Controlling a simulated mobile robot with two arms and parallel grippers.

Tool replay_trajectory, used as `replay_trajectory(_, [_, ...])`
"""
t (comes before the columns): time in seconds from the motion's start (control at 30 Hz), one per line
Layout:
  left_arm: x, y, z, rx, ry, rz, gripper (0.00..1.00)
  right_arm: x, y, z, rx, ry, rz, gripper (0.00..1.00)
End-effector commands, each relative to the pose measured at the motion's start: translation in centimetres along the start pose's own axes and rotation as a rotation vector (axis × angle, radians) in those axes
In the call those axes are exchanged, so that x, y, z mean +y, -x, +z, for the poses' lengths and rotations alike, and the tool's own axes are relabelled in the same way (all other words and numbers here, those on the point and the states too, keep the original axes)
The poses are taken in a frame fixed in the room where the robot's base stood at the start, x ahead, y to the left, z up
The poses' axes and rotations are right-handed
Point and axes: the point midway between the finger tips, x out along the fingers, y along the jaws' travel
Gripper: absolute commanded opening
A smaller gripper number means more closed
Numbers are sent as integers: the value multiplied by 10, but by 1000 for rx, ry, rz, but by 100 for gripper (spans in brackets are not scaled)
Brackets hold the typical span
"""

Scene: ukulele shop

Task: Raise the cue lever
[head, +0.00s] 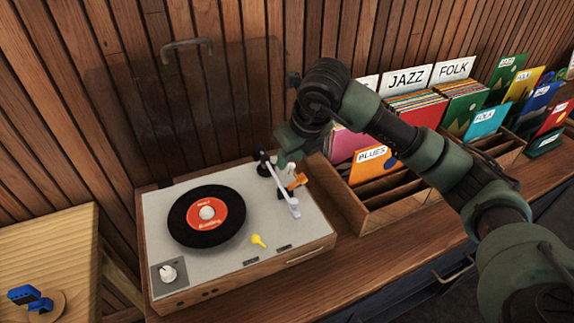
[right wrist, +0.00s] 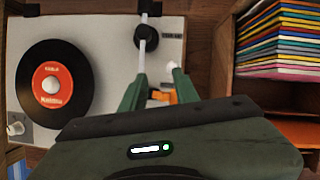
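The turntable (head: 190,265) is a grey-topped wooden box on the shelf. A black record with a red label (head: 208,214) lies on it. The pale tonearm (head: 283,192) lies along the right side, clear of the record. A small orange lever (head: 297,181), which looks like the cue lever, stands beside the tonearm. My right gripper (right wrist: 159,78) is over it, fingers apart. In the right wrist view the orange lever (right wrist: 160,96) shows between the green fingers, partly hidden by the hand. I cannot tell whether they touch it. My left gripper is not in view.
A yellow piece (head: 258,240) and a white knob (head: 169,273) are on the turntable's front part. A clear raised lid (head: 190,100) stands behind. Record crates (head: 405,205) stand close on the right. A wooden table (head: 50,245) with a blue object (head: 27,297) is at left.

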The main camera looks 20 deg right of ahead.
Motion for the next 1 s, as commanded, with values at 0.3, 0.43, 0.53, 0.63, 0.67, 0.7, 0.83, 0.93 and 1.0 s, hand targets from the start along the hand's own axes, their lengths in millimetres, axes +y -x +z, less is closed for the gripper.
replay_trajectory(0.3, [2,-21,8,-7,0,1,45,-18,-30,-4,15,-15,-64,30])
replay_trajectory(0.43, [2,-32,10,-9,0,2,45,-19,-52,-4,15,-15,-62,30])
replay_trajectory(0.53, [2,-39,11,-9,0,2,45,-20,-64,-3,13,-14,-62,30])
replay_trajectory(0.63, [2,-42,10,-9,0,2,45,-20,-71,-3,13,-14,-61,30])
replay_trajectory(0.67, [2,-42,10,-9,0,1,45,-20,-72,-3,13,-14,-61,30])
replay_trajectory(0.7, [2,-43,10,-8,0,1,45,-20,-74,-2,13,-14,-61,30])
replay_trajectory(0.83, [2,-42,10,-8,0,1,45,-20,-74,-2,13,-13,-61,30])
replay_trajectory(0.93, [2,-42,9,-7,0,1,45,-20,-74,-2,13,-13,-60,30])
replay_trajectory(1.0, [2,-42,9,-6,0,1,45,-20,-74,-2,13,-13,-60,22])
